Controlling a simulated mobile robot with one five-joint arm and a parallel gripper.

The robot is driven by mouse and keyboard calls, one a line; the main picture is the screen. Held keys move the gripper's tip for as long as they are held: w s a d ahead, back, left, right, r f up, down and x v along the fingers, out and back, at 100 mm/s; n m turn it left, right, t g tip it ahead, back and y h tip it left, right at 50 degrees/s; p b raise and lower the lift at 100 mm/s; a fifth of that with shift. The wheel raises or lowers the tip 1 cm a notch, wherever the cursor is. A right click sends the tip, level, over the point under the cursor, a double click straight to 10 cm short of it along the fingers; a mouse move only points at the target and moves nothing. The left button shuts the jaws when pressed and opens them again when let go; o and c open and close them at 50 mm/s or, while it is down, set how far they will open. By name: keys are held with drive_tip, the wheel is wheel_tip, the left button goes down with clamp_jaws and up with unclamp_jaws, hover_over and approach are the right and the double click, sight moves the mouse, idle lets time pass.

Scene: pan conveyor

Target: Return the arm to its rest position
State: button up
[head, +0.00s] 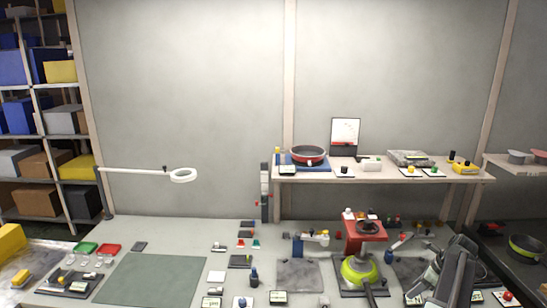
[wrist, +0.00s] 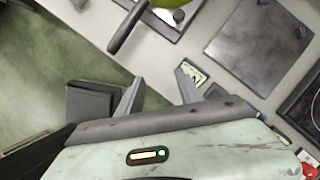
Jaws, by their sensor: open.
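My gripper (wrist: 160,82) shows in the wrist view with its two grey fingers spread apart and nothing between them. In the head view my grey arm is folded at the lower right over the bench; its fingers cannot be made out there. A green pan (head: 348,278) sits on a dark plate below a red machine (head: 365,238). The pan also shows at the top edge of the wrist view (wrist: 167,3), with its dark handle (wrist: 128,27) pointing down-left, beyond the fingertips and apart from them.
The bench holds a green mat (head: 150,280), a red tray (head: 108,248) and several small parts and labels. A raised shelf (head: 385,175) at the back carries a red-rimmed pan (head: 309,153). A ring lamp (head: 184,175) reaches in from the left. The mat is mostly clear.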

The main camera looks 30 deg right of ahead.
drive_tip(key=w+a+n+g+y, duration=0.1)
drive_tip(key=w+a+n, duration=0.2)
drive_tip(key=w+a, duration=0.85)
drive_tip(key=w+a+n+g, duration=0.1)
drive_tip(key=w+a+n, duration=0.2)
drive_tip(key=w+a, duration=0.9)
drive_tip(key=a+n+g, duration=0.1)
drive_tip(key=a+n, duration=0.5)
drive_tip(key=a, duration=1.7)
drive_tip(key=s+a+n+h, duration=0.1)
drive_tip(key=s+a+n, duration=0.3)
drive_tip(key=a+n, duration=0.3)
drive_tip(key=s+a+f+n+g+h, duration=0.1)
drive_tip(key=s+a+n, duration=0.3)
drive_tip(key=a+n, duration=0.3)
drive_tip(key=n, duration=0.5)
drive_tip(key=shift+s+a+f+n+h, duration=0.15)
drive_tip(key=shift+s+f+n+h, duration=0.15)
drive_tip(key=shift+s+n, duration=0.1)
